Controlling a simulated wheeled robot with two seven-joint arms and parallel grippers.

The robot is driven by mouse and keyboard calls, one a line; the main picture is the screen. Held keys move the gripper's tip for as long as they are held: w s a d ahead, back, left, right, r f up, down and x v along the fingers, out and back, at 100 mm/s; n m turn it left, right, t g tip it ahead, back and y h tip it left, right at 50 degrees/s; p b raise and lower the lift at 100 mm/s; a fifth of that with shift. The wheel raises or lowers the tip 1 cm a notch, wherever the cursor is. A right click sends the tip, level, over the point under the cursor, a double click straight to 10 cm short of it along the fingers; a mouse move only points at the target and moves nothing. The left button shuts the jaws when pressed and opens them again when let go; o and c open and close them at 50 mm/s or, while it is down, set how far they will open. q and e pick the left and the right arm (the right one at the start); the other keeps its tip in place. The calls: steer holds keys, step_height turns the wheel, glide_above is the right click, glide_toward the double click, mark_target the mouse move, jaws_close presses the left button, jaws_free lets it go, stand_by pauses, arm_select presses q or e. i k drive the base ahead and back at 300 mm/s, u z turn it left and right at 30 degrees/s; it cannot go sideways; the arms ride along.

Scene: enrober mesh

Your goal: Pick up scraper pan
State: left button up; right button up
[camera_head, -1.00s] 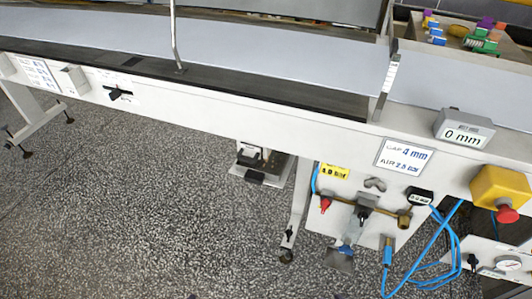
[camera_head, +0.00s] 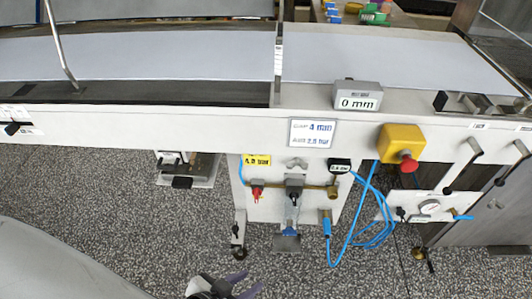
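I cannot clearly make out a scraper pan in this view. A low metal tray-like unit with a dark block (camera_head: 188,168) shows below the conveyor frame, left of the valve panel; I cannot tell whether it is the pan. My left gripper (camera_head: 247,284) is at the bottom edge, partly cut off, over the floor. Its two dark fingers are spread with nothing visible between them. My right gripper is out of view.
The conveyor (camera_head: 180,52) runs across the top. A yellow box with a red emergency button (camera_head: 402,146), a "0 mm" display (camera_head: 358,96) and a valve panel (camera_head: 290,205) with blue hoses line its front. Speckled floor (camera_head: 100,190) is open at left.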

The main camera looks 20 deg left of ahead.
mark_target(191, 159)
steer(key=z, duration=1.8)
steer(key=k, duration=1.6)
steer(key=u, duration=1.7)
